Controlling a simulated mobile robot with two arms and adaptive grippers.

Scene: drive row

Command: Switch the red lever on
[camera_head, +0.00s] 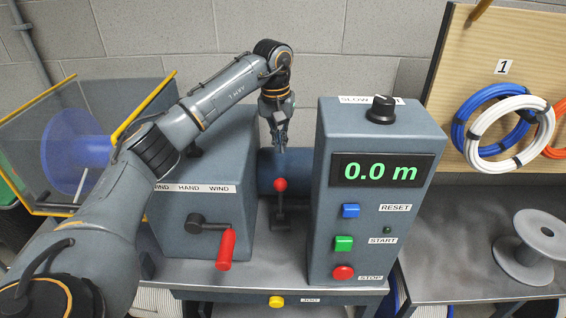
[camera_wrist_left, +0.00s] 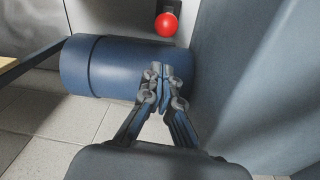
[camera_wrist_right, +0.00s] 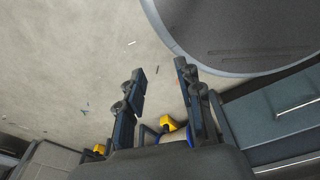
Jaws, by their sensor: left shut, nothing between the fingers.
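The lever has a red ball knob (camera_head: 280,184) on a dark upright stem, standing between the grey hand-wind box (camera_head: 195,170) and the control box (camera_head: 322,200). The knob also shows at the top of the left wrist view (camera_wrist_left: 167,25). My left gripper (camera_head: 281,148) points down behind the knob, above the dark blue cylinder (camera_wrist_left: 105,68). It is shut and empty, with a visible gap between its tips and the knob. My right gripper (camera_wrist_right: 160,70) is open and empty over the floor, outside the head view.
The control box display (camera_head: 382,171) reads 0.0 m. A red-handled crank (camera_head: 226,250) sticks out in front of the hand-wind box. A grey spool (camera_head: 527,262) stands on the right table. Coiled cables, including a white one (camera_head: 497,160), hang on the board.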

